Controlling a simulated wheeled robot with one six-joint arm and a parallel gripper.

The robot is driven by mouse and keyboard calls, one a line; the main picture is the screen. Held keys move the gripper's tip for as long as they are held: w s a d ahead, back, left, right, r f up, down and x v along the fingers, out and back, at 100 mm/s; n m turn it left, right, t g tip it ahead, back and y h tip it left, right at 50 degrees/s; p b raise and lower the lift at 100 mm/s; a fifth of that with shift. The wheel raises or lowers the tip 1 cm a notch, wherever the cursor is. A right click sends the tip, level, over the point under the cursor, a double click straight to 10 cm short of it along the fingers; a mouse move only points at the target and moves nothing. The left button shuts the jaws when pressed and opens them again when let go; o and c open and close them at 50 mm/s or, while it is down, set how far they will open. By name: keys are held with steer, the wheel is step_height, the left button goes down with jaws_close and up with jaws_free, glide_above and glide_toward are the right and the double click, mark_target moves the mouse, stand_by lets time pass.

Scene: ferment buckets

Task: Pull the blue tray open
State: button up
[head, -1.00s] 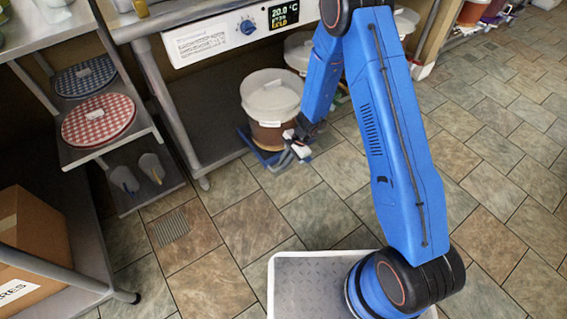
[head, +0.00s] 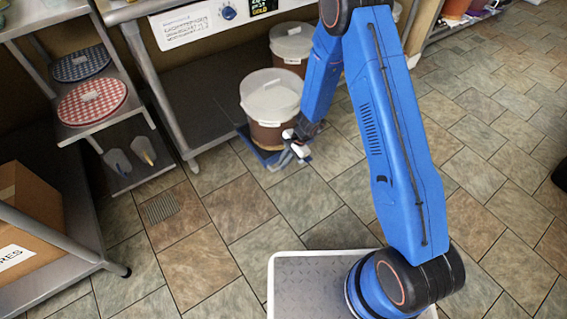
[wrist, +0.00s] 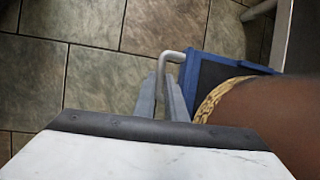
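The blue tray (head: 268,158) is low on the floor under the bench edge, with a brown bucket with a whitish lid (head: 273,100) standing on it. In the wrist view, the tray's blue rim (wrist: 200,62) and dark inside show, with the bucket's brown side (wrist: 265,120) covering much of it. A grey bent handle (wrist: 163,62) sticks out from the tray's near side. My gripper (head: 300,150) is at this handle; in the wrist view its two fingers (wrist: 166,90) are close together with the handle's bar running between them.
The steel bench (head: 195,120) with a control panel stands behind; its front leg (head: 190,160) is left of the tray. A second bucket (head: 290,45) stands further back. A shelf (head: 100,125) and cardboard box (head: 30,220) are at left. Tiled floor is open in front and right.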

steer(key=o, duration=0.4)
steer(key=shift+r, duration=0.1)
steer(key=v, duration=1.7)
steer(key=shift+w+d, duration=0.1)
steer(key=s+d+r+n+t, duration=0.1)
steer(key=s+d+r+n, duration=0.2)
steer(key=r, duration=0.5)
steer(key=s+d+r+n+t+h, duration=0.1)
steer(key=s+d+r, duration=0.3)
steer(key=r, duration=0.5)
steer(key=s+d+r+n, duration=0.2)
steer(key=s+r, duration=0.3)
steer(key=r, duration=0.3)
steer(key=s+d+r+n+t+h, duration=0.2)
steer(key=s+d+r, duration=0.3)
steer(key=s, duration=0.5)
steer(key=s+d+r+n+t+h, duration=0.1)
steer(key=s+d+r, duration=0.4)
steer(key=s, duration=0.6)
steer(key=shift+d+r+n+t+h, duration=0.15)
steer(key=shift+d+n+t+h, duration=0.25)
steer(key=shift+d+n, duration=0.55)
